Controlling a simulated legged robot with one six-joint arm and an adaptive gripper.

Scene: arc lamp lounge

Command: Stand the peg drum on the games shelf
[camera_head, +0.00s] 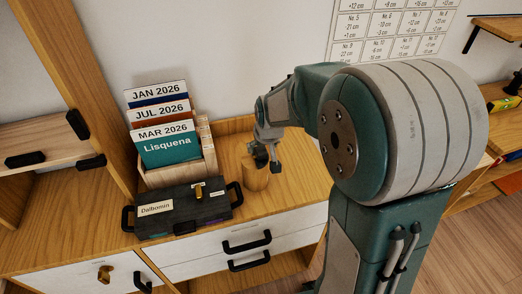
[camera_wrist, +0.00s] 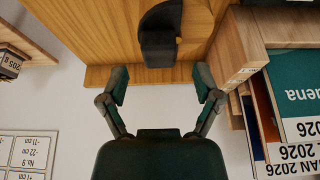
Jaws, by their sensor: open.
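A small wooden cylinder, which looks like the peg drum (camera_head: 256,176), stands upright on the cabinet top, right of the card holder. My gripper (camera_head: 268,160) is just above and beside it in the head view, with its dark fingers pointing down. In the wrist view my gripper (camera_wrist: 160,88) has its fingers spread wide with nothing held. A dark blocky shape (camera_wrist: 158,48) lies beyond and between the fingertips; I cannot tell whether it is the shaded drum. I cannot tell which shelf is the games shelf.
A wooden holder (camera_head: 185,172) with dated cards stands left of the cylinder, close to one finger's side in the wrist view. A dark box (camera_head: 182,210) with handles lies in front. Cabinet top is clear to the right. Shelves stand at left (camera_head: 45,135) and upper right (camera_head: 500,27).

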